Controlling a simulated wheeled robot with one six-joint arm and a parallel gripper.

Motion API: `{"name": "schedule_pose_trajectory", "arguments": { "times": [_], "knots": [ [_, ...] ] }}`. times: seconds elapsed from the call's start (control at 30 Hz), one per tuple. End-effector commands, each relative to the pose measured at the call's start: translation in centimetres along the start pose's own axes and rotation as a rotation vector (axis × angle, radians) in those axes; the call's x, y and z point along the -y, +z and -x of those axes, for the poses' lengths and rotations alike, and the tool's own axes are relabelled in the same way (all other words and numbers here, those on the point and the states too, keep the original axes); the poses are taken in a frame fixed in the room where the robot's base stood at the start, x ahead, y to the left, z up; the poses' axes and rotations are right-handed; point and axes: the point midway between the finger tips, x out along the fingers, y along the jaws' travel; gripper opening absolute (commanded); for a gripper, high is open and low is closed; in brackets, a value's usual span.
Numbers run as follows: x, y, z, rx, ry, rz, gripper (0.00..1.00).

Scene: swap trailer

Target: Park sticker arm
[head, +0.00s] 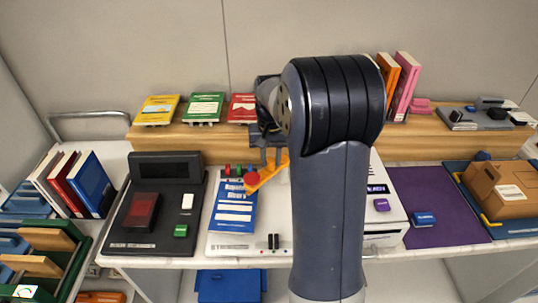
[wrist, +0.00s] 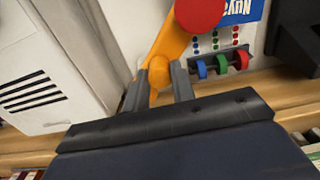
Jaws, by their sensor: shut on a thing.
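The sticker arm (head: 270,174) is an orange bar with a red disc (head: 251,180) at one end. In the head view the disc is over the upper right part of a blue book (head: 232,212) on a white station (head: 277,220). My gripper (head: 268,159) is shut on the sticker arm's orange knob. The wrist view shows the knob (wrist: 159,74) between the two fingers of my gripper (wrist: 158,84), with the bar (wrist: 168,46) running up to the red disc (wrist: 197,12). My arm hides the station's right part in the head view.
Green, red and blue rollers (wrist: 222,64) sit close beside the sticker arm. A white box-shaped machine (head: 384,222) stands to the right, partly behind my arm. A black scanner-like device (head: 126,217) stands left. A wooden shelf (head: 190,144) with books runs behind.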

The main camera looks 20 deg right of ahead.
Motion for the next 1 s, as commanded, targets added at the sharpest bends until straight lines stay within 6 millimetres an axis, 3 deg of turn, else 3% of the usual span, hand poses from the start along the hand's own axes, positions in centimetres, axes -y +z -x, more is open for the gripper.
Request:
{"name": "schedule_pose_trajectory", "arguments": {
  "times": [0.6, 1.0],
  "knots": [
    [-2.5, 1.4, 0.2, -0.002, 0.000, 0.547, 0.00],
    [-3.5, 1.4, 0.1, -0.003, 0.001, 0.750, 0.00]
  ]
}}
